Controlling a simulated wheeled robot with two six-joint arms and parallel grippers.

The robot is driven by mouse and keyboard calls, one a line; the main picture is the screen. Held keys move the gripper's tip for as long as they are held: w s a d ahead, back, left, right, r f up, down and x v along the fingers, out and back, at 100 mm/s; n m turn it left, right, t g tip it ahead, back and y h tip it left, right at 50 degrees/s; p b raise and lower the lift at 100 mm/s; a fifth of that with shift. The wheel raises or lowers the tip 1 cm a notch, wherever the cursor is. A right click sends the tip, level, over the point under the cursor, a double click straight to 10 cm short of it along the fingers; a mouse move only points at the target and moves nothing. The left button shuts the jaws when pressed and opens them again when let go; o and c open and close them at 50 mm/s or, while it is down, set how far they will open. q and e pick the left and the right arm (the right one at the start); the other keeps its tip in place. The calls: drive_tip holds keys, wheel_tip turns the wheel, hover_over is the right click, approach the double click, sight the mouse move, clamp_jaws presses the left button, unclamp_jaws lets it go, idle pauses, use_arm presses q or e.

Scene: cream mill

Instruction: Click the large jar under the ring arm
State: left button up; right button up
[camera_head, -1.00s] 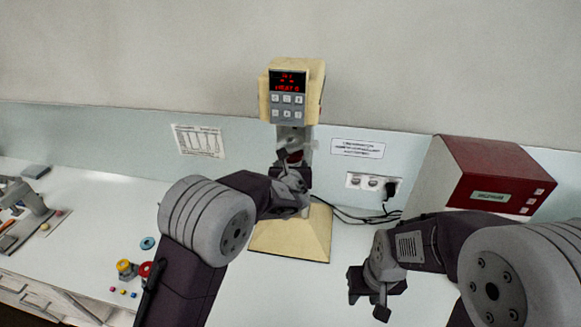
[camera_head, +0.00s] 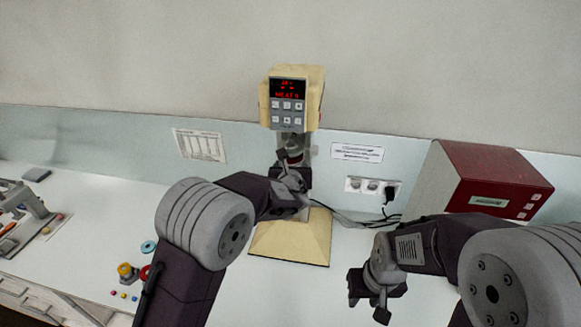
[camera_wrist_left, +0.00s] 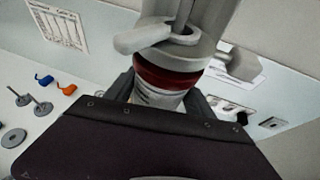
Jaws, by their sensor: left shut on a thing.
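The cream mill (camera_head: 292,90) stands at the back middle with a lit red display, on a wide cream base (camera_head: 290,240). My left gripper (camera_head: 293,160) is up under the mill's head, seen from behind. In the left wrist view the large jar (camera_wrist_left: 160,97) is upright with a dark red band at its top and a pale labelled body. My left gripper is shut on it; the fingers are mostly hidden. The grey ring arm (camera_wrist_left: 168,50) is right above the red band; I cannot tell whether the jar is seated in it. My right gripper (camera_head: 372,298) hangs empty over the table at right.
A red and grey box (camera_head: 490,180) stands at the right beside a socket strip (camera_head: 372,186) with black cables. At the left are small coloured parts (camera_head: 128,272) and a grey press-like tool (camera_head: 25,205). The white table (camera_head: 100,210) between is clear.

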use_arm(q)
drive_tip(key=shift+r, duration=0.3)
drive_tip(key=o, duration=2)
drive_tip(key=shift+s, duration=0.1)
drive_tip(key=shift+v, duration=1)
drive_tip(key=b+v, duration=0.1)
drive_tip(key=v, duration=0.6)
drive_tip(key=shift+a+f, duration=0.1)
drive_tip(key=shift+f, duration=0.05)
